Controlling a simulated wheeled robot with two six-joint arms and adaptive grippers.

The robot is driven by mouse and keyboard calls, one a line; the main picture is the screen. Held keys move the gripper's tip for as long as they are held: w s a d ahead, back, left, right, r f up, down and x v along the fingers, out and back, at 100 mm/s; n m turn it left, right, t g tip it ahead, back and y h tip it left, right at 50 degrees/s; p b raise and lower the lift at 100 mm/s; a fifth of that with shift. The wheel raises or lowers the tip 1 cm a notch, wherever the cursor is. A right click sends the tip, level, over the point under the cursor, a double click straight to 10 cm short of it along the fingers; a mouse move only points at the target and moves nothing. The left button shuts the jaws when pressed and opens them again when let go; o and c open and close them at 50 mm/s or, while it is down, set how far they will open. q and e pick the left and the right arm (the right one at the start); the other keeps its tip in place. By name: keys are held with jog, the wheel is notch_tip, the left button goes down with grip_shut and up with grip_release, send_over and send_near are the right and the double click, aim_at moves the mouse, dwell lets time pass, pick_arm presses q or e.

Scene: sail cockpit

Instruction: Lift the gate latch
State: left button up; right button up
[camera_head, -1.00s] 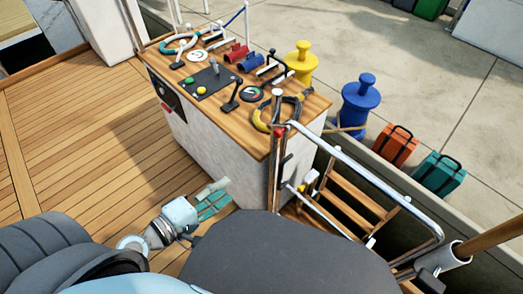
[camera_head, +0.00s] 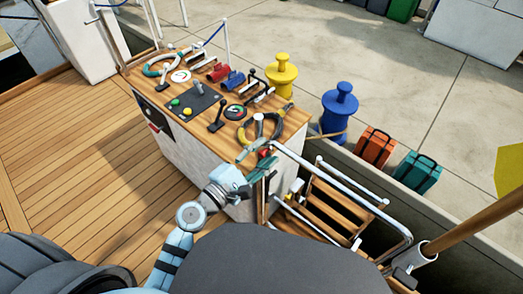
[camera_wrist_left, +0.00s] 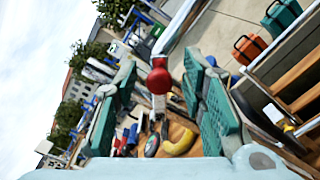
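The latch shows a red knob (camera_wrist_left: 158,78) on a pale stem in the left wrist view, near the middle. In the head view the red knob (camera_head: 264,152) is at the gate post beside the console's right corner. The gate (camera_head: 345,190) is a chrome tube frame running from that post to the lower right. My left gripper (camera_head: 257,164) is at the post, next to the knob. Its two green-padded fingers are spread, one on each side of the knob in the wrist view. I cannot tell whether they touch it. My right gripper is not in view.
The console (camera_head: 190,145) carries levers, buttons and a coiled yellow-black rope (camera_head: 262,128). Wooden steps (camera_head: 335,205) lie behind the gate. A yellow bollard (camera_head: 281,75), a blue bollard (camera_head: 339,112) and two cases stand on the quay. The deck (camera_head: 80,160) at left is clear.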

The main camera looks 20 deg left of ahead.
pick_arm(q)
jog(key=shift+c, duration=0.6)
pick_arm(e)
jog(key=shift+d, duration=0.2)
pick_arm(q)
grip_shut()
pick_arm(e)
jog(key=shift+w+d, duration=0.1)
pick_arm(q)
jog(key=shift+r, duration=0.1)
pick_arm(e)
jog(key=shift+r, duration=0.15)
